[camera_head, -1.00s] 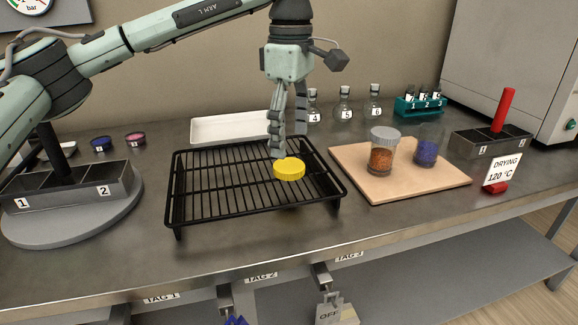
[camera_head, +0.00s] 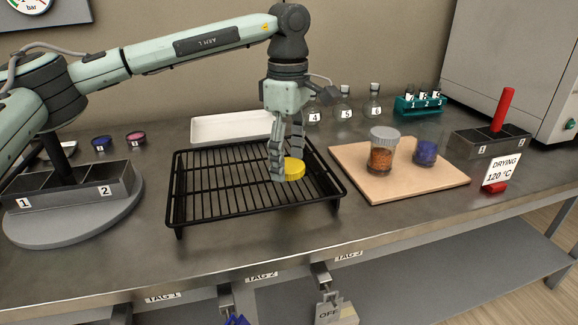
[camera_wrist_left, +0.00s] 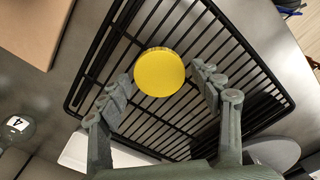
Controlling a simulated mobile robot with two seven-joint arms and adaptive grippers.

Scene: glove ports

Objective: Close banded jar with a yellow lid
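The yellow lid (camera_head: 294,170) lies flat on the black wire rack (camera_head: 215,203). It also shows in the left wrist view (camera_wrist_left: 159,72). My left gripper (camera_head: 287,168) points down at the lid. Its fingers are spread, one on each side of the lid in the left wrist view, with a gap visible on the right side. A jar of orange contents with a pale grey top (camera_head: 381,158) stands upright on the wooden board (camera_head: 400,187). Beside it is a clear jar with blue contents (camera_head: 426,153). I cannot make out a band on either. My right gripper is not in view.
A white tray (camera_head: 230,127) lies behind the rack. Numbered flasks (camera_head: 344,108) and a teal vial rack (camera_head: 420,105) stand at the back. Grey bins (camera_head: 80,191) are at the left, and a bin with a red handle (camera_head: 490,140) and a drying sign (camera_head: 502,172) are at the right.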

